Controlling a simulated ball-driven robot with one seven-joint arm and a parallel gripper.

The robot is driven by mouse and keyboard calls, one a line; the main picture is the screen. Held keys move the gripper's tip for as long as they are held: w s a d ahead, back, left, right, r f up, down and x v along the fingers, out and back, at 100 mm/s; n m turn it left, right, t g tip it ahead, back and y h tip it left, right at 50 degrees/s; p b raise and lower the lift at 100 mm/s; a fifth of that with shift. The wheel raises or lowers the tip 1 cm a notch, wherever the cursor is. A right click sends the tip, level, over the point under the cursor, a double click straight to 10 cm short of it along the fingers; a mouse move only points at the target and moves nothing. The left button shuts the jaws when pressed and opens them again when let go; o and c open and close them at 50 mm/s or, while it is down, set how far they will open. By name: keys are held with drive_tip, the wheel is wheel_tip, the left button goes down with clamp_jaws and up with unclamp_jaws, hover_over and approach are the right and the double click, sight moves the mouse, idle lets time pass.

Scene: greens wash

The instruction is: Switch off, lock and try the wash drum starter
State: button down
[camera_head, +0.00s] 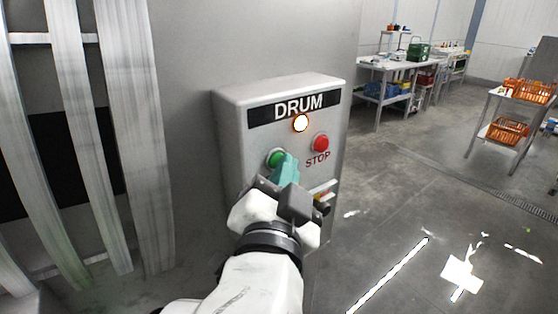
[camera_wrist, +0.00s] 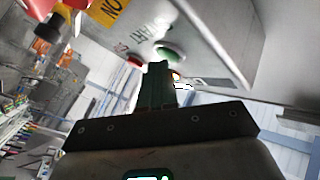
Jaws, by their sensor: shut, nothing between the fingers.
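The grey starter box (camera_head: 235,130), labelled DRUM, is fixed to a grey wall panel. Its round lamp (camera_head: 300,123) glows bright white with an orange rim. Below are a red STOP button (camera_head: 321,143) and a green button (camera_head: 275,157). The wrist view shows the green button (camera_wrist: 170,50) beside START lettering. My gripper (camera_head: 286,168) is shut and empty, its teal fingertips just in front of the green button; I cannot tell whether they touch. It hides the lower face of the box. In the wrist view, a red part (camera_wrist: 72,5) and yellow label (camera_wrist: 107,11) show at the upper left.
Pale vertical slats (camera_head: 130,120) stand at the left. A workbench (camera_head: 385,66) with bins and a green crate (camera_head: 418,51) is at the back. A trolley with orange baskets (camera_head: 507,131) stands at the right. The concrete floor (camera_head: 400,205) between is clear.

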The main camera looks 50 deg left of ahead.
drive_tip(key=shift+s+d, duration=0.1)
drive_tip(key=shift+d, duration=0.65)
drive_tip(key=d+p, duration=0.1)
drive_tip(key=d, duration=0.4)
drive_tip(key=shift+s, duration=0.2)
idle(0.7)
